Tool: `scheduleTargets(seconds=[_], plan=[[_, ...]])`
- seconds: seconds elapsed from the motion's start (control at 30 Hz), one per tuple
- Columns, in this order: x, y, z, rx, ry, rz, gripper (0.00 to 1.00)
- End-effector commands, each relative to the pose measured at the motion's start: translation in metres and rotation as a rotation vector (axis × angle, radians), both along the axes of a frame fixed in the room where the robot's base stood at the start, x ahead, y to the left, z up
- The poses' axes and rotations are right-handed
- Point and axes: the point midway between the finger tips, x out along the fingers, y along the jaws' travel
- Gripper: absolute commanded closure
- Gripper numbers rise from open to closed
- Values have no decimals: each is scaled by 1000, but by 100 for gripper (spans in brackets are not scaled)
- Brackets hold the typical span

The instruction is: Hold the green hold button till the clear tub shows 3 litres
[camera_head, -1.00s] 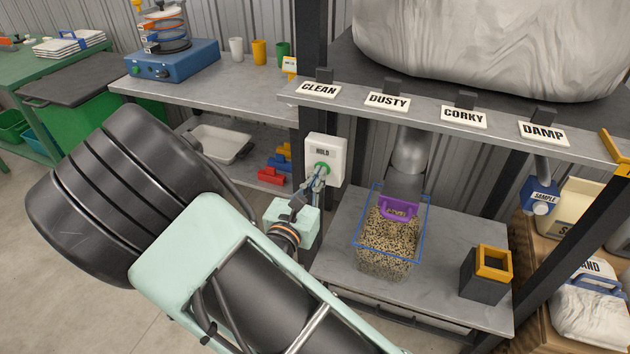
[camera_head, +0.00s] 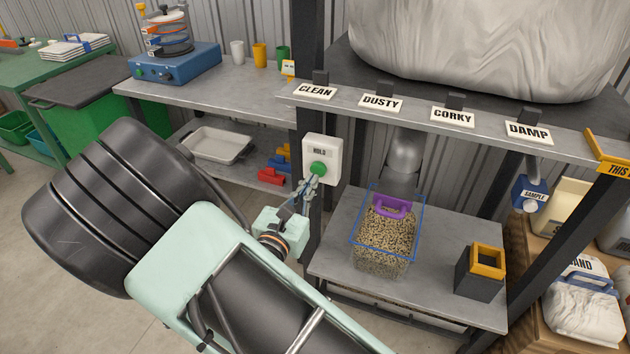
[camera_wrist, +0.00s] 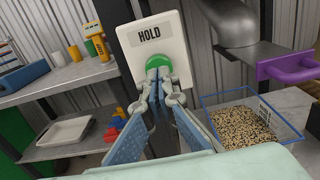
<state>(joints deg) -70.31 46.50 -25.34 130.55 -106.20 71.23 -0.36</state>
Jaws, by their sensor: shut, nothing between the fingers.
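The green hold button (camera_head: 318,168) sits on a white box marked HOLD, fixed to a dark post; it also shows in the wrist view (camera_wrist: 158,61). My gripper (camera_head: 313,181) is shut and empty, its tips just in front of and below the button. In the wrist view the fingertips (camera_wrist: 156,77) overlap the button's lower part; a small gap seems to show in the head view, but contact is hard to judge. The clear tub (camera_head: 356,246) with a blue rim stands under the grey spout, holding speckled granules (camera_head: 385,237). Its litre marks are not readable.
A purple handle (camera_head: 392,208) sits at the spout (camera_head: 404,155) above the tub. A dark box with a yellow rim (camera_head: 481,268) stands right of the tub. Shelf labels read CLEAN, DUSTY, CORKY and DAMP. A white tray (camera_head: 218,146) lies on the left lower shelf.

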Motion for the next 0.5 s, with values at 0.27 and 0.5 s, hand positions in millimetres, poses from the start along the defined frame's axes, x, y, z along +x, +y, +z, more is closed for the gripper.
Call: scheduleTargets(seconds=[0.27,0.5], plan=[[-62,25,-1,1,3,5,100],[-90,35,-1,0,4,3,100]])
